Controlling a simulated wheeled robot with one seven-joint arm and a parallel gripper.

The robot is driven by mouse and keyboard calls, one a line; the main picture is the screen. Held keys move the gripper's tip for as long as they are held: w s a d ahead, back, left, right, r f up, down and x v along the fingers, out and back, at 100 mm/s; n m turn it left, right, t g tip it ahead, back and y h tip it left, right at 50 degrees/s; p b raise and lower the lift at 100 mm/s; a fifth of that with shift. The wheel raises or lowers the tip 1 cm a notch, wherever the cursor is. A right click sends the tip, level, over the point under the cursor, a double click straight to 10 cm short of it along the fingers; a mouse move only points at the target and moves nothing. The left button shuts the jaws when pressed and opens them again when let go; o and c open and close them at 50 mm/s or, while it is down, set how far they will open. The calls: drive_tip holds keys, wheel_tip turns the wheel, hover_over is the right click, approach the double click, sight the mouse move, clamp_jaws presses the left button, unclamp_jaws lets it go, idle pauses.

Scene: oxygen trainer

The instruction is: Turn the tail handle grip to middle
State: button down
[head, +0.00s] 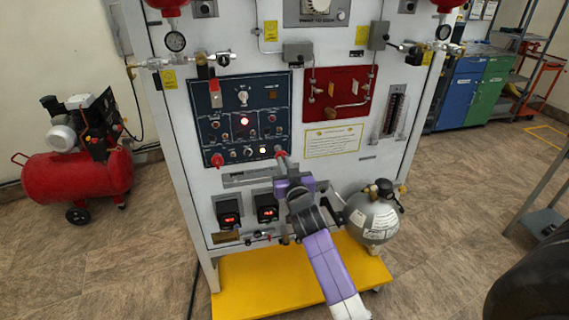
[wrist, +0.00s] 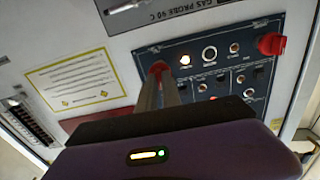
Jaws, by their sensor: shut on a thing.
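The dark blue control panel (head: 243,117) is on the white trainer cabinet. A red handle grip (head: 280,152) is at its lower right corner; I take it as the tail handle grip. My gripper (head: 282,160) reaches up to it with its fingers shut on it. In the wrist view, which looks upside down, the red grip (wrist: 158,67) shows at the tips of the fingers (wrist: 164,78). The fingers hide part of it, so I cannot tell its exact angle. A second red handle (head: 217,160) is at the panel's lower left, apart from my gripper.
Small knobs and a lit white lamp (head: 263,150) sit close left of the grip. A red panel (head: 337,94) with pipes is above right. A grey round tank (head: 372,218) stands right of my arm.

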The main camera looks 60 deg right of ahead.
drive_tip(key=shift+f, duration=0.1)
idle(0.3)
drive_tip(key=c, duration=1.5)
unclamp_jaws()
drive_tip(key=shift+b+v, duration=0.85)
drive_tip(key=shift+v, duration=3.1)
drive_tip(key=shift+n, duration=0.3)
